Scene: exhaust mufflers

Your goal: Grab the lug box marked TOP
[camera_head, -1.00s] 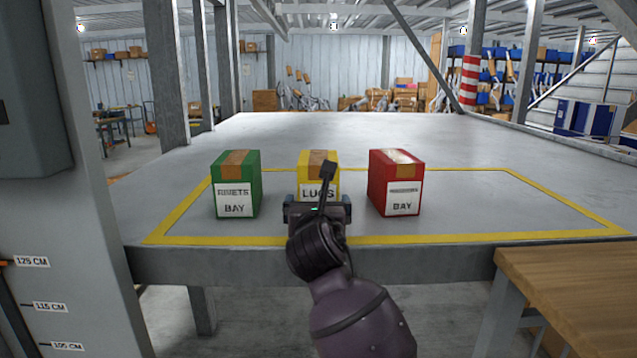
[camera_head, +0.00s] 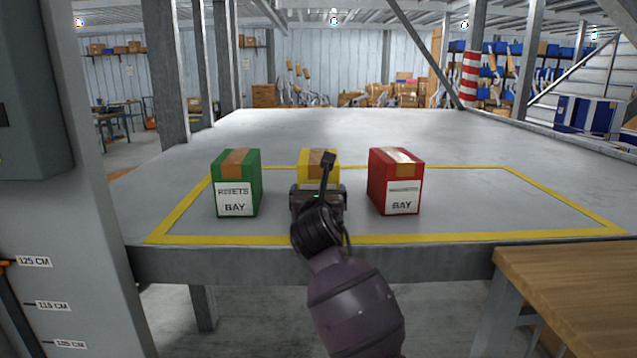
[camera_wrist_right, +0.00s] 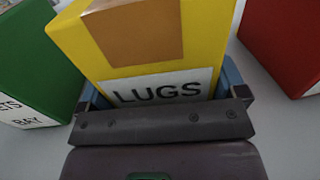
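A yellow box with brown tape (camera_head: 305,168) stands on the grey table between two other boxes. In the right wrist view, the yellow box (camera_wrist_right: 150,60) has a white label reading LUGS; any lower line is hidden behind my gripper, so I cannot read TOP. My right gripper (camera_head: 318,190) is at the box's near face. In the right wrist view, the fingers of my right gripper (camera_wrist_right: 160,88) are spread wide, one beside each side of the box. Whether they touch it is unclear. My left gripper is not in view.
A green box (camera_head: 237,180) labelled RIVETS BAY stands left, and a red box (camera_head: 396,180) labelled BAY, its upper line unreadable, stands right. All are inside a yellow tape outline on the grey table (camera_head: 330,135). A wooden bench (camera_head: 580,280) is front right.

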